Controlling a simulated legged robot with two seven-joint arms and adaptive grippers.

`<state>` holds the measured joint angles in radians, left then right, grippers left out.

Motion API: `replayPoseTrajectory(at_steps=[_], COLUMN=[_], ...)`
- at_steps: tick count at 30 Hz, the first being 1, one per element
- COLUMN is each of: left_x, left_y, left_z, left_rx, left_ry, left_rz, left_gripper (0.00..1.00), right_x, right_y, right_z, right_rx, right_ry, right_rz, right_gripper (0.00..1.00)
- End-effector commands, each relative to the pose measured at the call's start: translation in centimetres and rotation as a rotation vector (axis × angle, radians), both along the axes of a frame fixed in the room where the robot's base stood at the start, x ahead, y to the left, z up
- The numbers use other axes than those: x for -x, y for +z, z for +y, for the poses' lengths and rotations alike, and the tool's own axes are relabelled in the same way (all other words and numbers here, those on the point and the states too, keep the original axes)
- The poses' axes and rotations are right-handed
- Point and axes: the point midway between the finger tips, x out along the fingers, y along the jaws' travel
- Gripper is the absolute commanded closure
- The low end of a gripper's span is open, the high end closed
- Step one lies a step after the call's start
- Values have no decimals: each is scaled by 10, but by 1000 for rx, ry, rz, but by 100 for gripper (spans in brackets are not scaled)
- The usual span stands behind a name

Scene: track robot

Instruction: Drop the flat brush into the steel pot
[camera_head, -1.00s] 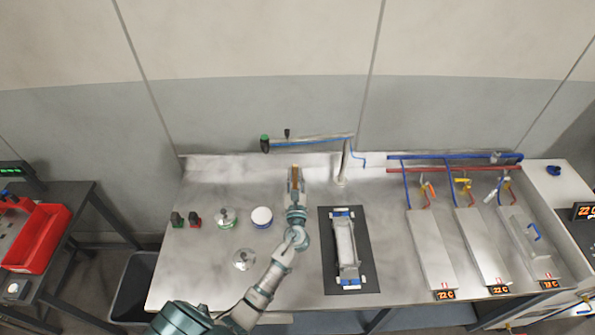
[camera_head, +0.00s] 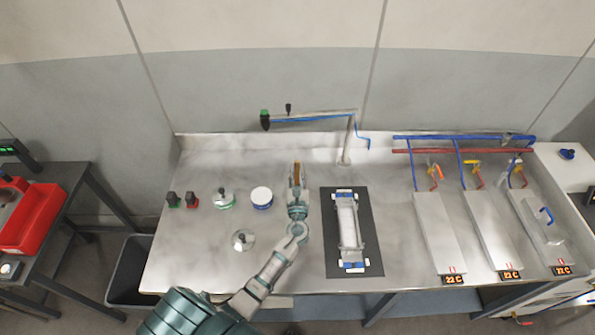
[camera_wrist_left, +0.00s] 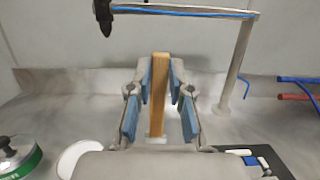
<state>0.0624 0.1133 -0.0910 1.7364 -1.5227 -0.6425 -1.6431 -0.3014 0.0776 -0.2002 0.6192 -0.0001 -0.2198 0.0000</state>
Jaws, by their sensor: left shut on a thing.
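My left gripper (camera_head: 296,178) is shut on the flat brush (camera_head: 297,169). In the left wrist view the brush (camera_wrist_left: 158,92) shows as an upright tan wooden bar between the blue finger pads (camera_wrist_left: 160,98). Its bristles cannot be made out. The gripper is over the steel table, right of the round vessels. A shiny round steel piece (camera_head: 243,240) with a knob lies at the front left; I cannot tell if it is a pot or only a lid. A green-banded vessel (camera_head: 224,203) with a black-knobbed steel lid stands behind it. My right gripper is not in view.
A white tub with a blue band (camera_head: 261,199) stands left of my arm. A dark mat (camera_head: 372,238) with a white fixture lies to the right. A swing-arm tap (camera_head: 345,148) stands behind. Small red and green blocks (camera_head: 192,201) sit at the left.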

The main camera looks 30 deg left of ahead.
Motion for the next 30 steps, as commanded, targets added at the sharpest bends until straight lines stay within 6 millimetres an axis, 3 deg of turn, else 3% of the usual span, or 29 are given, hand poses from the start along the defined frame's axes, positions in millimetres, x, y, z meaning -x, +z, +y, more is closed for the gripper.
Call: replayPoseTrajectory(at_steps=[5,6,9,30], left_x=[0,0,0,5], left_y=[2,2,3,3], left_z=[1,0,0,-3], left_rx=[-1,-1,-2,-2], left_ry=[0,1,0,0], left_rz=[-3,-3,-3,-3], left_gripper=[100,76,51,51], right_x=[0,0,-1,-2], right_y=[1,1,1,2], right_z=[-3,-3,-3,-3], right_rx=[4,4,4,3], right_ry=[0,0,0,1], right_rz=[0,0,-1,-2], right_gripper=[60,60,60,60])
